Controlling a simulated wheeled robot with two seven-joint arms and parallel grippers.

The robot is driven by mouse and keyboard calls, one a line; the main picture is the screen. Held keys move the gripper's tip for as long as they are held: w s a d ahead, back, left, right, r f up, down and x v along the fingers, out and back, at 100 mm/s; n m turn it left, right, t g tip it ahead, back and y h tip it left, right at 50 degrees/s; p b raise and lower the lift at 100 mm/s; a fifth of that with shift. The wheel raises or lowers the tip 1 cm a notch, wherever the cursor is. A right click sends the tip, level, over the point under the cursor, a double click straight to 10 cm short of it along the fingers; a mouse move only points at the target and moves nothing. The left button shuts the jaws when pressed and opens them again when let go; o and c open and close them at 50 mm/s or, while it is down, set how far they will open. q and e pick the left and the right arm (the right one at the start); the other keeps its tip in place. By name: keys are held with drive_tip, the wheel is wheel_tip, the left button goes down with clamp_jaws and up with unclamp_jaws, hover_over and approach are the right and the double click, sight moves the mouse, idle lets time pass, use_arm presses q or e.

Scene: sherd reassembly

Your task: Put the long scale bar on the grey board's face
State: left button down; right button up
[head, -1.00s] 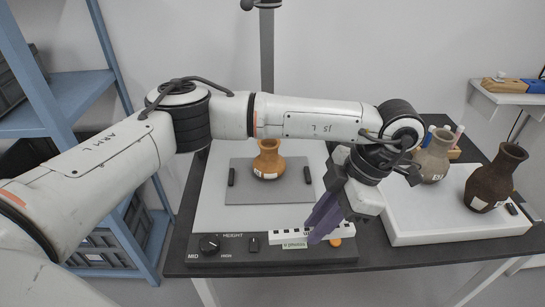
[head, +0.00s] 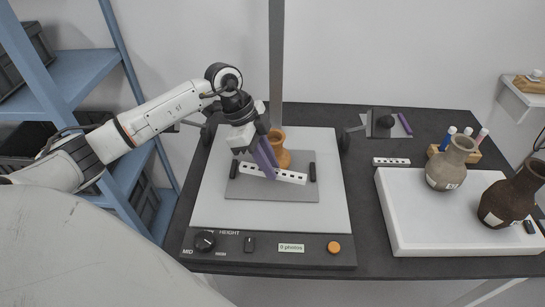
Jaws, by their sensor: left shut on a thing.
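The long scale bar (head: 289,176), white with black squares, is in the purple fingers of my left gripper (head: 269,173). The gripper is shut on it near the bar's left part. The bar shows over the grey board (head: 262,192), in front of the orange-brown pot (head: 279,154), sloping slightly down to the right. I cannot tell whether it touches the board or hangs just above it. The fingers hide part of the bar, and my gripper hides the pot's left side. My right gripper is not in view.
The board lies on a white copy stand (head: 216,207) with a dark control panel (head: 225,257) in front. A short scale bar (head: 391,161) lies to the right. A white slab (head: 420,231) bears a grey-brown jug (head: 447,166) and a dark brown jug (head: 507,199).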

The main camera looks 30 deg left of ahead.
use_arm(q)
drive_tip(key=shift+w+a+f+n, duration=0.15)
drive_tip(key=shift+a+n, duration=0.1)
drive_tip(key=shift+n, duration=0.15)
drive_tip(key=shift+f+b, duration=0.45)
drive_tip(key=shift+f, duration=0.25)
wheel_tip(320, 180, down, 5)
drive_tip(key=b, duration=0.5)
drive_tip(key=shift+f, duration=1)
drive_tip(key=c, duration=1.6)
unclamp_jaws()
drive_tip(key=shift+o, duration=0.6)
